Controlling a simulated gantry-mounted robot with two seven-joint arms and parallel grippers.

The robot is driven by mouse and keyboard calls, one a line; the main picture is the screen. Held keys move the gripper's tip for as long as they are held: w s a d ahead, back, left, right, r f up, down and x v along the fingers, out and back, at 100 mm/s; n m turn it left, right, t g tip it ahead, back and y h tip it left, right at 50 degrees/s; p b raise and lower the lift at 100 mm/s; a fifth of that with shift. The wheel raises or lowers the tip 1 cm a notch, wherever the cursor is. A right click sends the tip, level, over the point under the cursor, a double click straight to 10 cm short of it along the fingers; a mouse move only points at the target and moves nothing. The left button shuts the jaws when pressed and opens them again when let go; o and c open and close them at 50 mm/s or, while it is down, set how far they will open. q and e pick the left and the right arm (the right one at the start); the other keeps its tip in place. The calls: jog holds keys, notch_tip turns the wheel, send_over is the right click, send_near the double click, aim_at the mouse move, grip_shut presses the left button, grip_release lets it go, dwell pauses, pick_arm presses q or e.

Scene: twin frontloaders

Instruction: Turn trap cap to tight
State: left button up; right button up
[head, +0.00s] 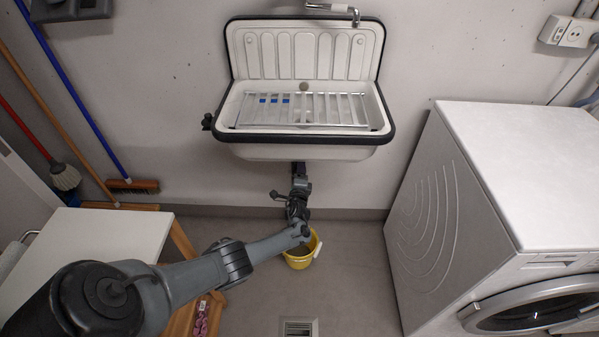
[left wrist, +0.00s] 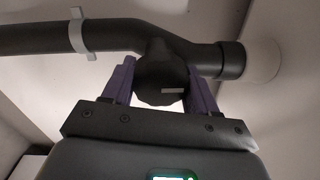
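The trap cap (left wrist: 160,82) is a dark round knob under the black drain pipe, with a small pale mark on its face. It shows large in the left wrist view. My left gripper (left wrist: 161,70) has a purple finger on each side of the cap, and both fingers appear to press against it. In the head view my left gripper (head: 298,183) reaches up below the white sink (head: 305,152); the cap cannot be made out there. The black pipe (left wrist: 50,36) runs left from the trap and meets a round wall collar (left wrist: 262,61) at right. My right gripper is not in view.
A yellow bucket (head: 303,262) stands on the floor under my left wrist. A white washing machine (head: 520,180) stands at right. Brooms lean at left by a white-topped table (head: 100,232). A floor drain (head: 299,327) lies in front; the floor around it is clear.

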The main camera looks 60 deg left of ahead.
pick_arm(q)
jog(key=o, duration=0.4)
jog(key=shift+w, duration=0.1)
jog(key=shift+d, duration=0.1)
jog(key=shift+s+d+r+p, duration=0.1)
jog(key=shift+s+d+p, duration=0.15)
jog(key=shift+p, duration=0.15)
jog(key=shift+f+p+v, duration=0.1)
jog(key=shift+p+v, duration=1)
jog(key=shift+v, duration=1.45)
jog(key=shift+f+p+v, duration=0.15)
jog(key=shift+p+v, duration=0.9)
jog(key=shift+v, duration=1.45)
